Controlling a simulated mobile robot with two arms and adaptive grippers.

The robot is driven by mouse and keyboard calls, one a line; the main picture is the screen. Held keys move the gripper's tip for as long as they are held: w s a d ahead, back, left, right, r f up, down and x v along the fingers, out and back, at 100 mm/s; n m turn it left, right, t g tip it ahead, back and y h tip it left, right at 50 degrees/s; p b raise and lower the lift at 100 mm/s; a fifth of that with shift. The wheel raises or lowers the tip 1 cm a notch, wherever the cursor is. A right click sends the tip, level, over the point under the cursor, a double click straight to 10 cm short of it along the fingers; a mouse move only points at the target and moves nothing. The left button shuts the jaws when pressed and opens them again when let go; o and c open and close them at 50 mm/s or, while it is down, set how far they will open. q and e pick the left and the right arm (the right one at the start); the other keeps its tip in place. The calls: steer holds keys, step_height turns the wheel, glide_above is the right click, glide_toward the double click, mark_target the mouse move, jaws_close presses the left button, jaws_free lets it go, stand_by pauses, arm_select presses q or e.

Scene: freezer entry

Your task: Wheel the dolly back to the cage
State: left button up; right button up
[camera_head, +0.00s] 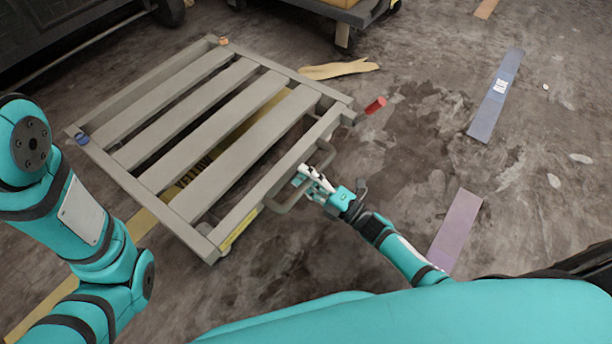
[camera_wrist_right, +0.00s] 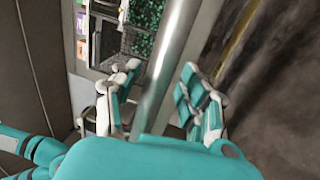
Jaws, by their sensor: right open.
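The dolly (camera_head: 215,132) is a low grey slatted frame on the floor in the left half of the head view. It has a grey loop handle (camera_head: 281,207) on its near right side. My right gripper (camera_head: 311,179) is at that handle. In the right wrist view my right gripper (camera_wrist_right: 160,100) has its fingers apart, with a metal bar (camera_wrist_right: 167,62) running between them. I cannot tell whether either finger touches the bar. My left arm comes in at the left, but its gripper is out of view. I cannot identify the cage for certain.
A wheeled cart (camera_head: 343,12) stands at the top, beyond the dolly. A dark structure (camera_head: 60,30) fills the top left.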

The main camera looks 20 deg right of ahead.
steer(key=v, duration=1.2)
steer(key=d+n+g+y+b, duration=0.3)
steer(key=d+n+g+y, duration=0.25)
steer(key=d, duration=0.25)
steer(key=shift+g+h, duration=0.25)
steer(key=shift+g, duration=0.2)
steer(key=shift+b+x, duration=1.85)
steer(key=shift+x, duration=6.5)
steer(key=shift+w, duration=0.1)
steer(key=shift+c, duration=0.3)
